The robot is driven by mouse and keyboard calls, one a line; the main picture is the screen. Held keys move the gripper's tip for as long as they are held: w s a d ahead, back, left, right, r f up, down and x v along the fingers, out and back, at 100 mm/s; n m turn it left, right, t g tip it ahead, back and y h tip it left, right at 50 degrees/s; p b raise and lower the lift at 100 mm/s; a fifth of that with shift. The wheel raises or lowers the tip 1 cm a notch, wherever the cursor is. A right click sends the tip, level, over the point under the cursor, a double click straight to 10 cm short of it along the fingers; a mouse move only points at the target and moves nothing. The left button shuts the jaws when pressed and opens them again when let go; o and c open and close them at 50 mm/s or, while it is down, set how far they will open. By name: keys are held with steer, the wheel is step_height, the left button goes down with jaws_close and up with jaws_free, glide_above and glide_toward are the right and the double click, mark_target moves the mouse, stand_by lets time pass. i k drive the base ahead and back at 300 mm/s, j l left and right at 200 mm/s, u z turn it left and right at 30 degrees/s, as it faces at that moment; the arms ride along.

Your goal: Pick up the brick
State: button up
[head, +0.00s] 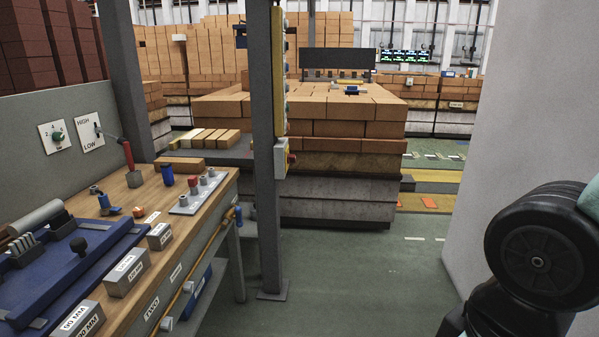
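Many orange bricks show in the head view, and I cannot tell which single one the task names. A flat orange brick (180,165) lies at the far end of the wooden workbench (150,192). A large stack of orange bricks (340,128) stands on grey slabs in the middle. My arm (540,255) shows at the lower right, with its end outside the picture. My gripper is not in view.
A grey post (268,190) with a button panel stands between the bench and open floor. A pale wall (520,110) rises at right. The green floor (360,280) is clear.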

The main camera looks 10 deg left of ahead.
mark_target(196, 166)
steer(key=i+u, duration=0.15)
steer(key=i, duration=0.4)
steer(key=i+l+u, duration=0.15)
steer(key=i, duration=0.4)
steer(key=i+l+u, duration=0.15)
steer(key=i, duration=0.4)
steer(key=i+u, duration=0.25)
steer(key=u, duration=0.15)
steer(key=i+l+u, duration=0.15)
steer(key=u, duration=0.25)
steer(key=i+l+u, duration=0.25)
steer(key=u, duration=0.2)
steer(key=i+l+u, duration=0.25)
steer(key=u, duration=0.15)
steer(key=i+l+u, duration=0.15)
steer(key=l+u, duration=0.25)
steer(key=i+l+u, duration=0.3)
steer(key=l+u, duration=0.35)
steer(key=i+l+u, duration=0.1)
steer(key=l+u, duration=0.2)
steer(key=l, duration=0.15)
